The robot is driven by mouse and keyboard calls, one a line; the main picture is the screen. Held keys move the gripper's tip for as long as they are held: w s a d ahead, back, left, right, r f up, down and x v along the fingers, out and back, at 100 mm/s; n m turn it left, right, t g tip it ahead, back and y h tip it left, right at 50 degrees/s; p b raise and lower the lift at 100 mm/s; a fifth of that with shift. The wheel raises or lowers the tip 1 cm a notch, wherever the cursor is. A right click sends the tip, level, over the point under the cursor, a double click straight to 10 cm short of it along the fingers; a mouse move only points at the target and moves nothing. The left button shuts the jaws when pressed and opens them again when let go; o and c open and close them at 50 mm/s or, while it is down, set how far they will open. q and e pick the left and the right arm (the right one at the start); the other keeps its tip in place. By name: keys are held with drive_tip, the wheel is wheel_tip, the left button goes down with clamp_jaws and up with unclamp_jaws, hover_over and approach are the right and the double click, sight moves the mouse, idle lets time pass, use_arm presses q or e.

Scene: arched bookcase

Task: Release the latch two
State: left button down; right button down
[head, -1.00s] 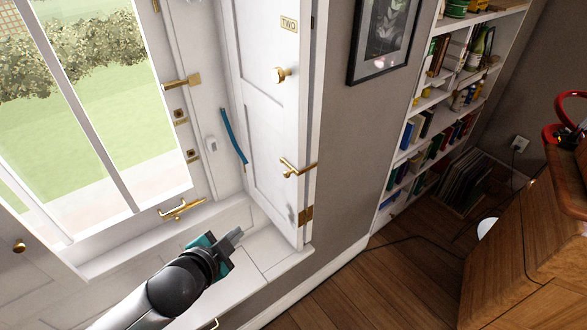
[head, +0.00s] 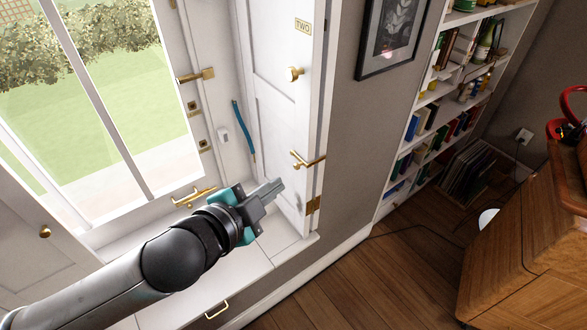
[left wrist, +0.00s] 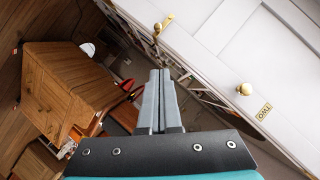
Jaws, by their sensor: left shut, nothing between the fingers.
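A white shutter panel (head: 283,120) stands at the right side of the window, with a plate marked TWO (head: 303,25) near its top. A brass lever latch (head: 308,160) sits low on the panel near its right edge. In the left wrist view the latch (left wrist: 161,24) is beyond my fingertips, at the top. My left gripper (head: 274,187) is shut and empty. It looks just below and left of the latch in the head view, with a gap between them. The TWO plate (left wrist: 264,110) also shows at the right of the left wrist view. My right gripper is not in view.
A brass window handle (head: 194,196) is left of my gripper. A wooden desk (head: 525,250) stands at the right.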

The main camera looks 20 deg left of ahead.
use_arm(q)
approach(304, 163)
drive_tip(key=w+d+r, duration=0.1)
drive_tip(key=w+d, duration=0.1)
drive_tip(key=shift+w+a+f, duration=0.25)
drive_tip(key=shift+w+f, duration=0.35)
drive_tip(key=shift+f, duration=0.15)
drive_tip(key=shift+w+a+f, duration=0.25)
drive_tip(key=shift+w+f, duration=0.35)
drive_tip(key=shift+f, duration=0.15)
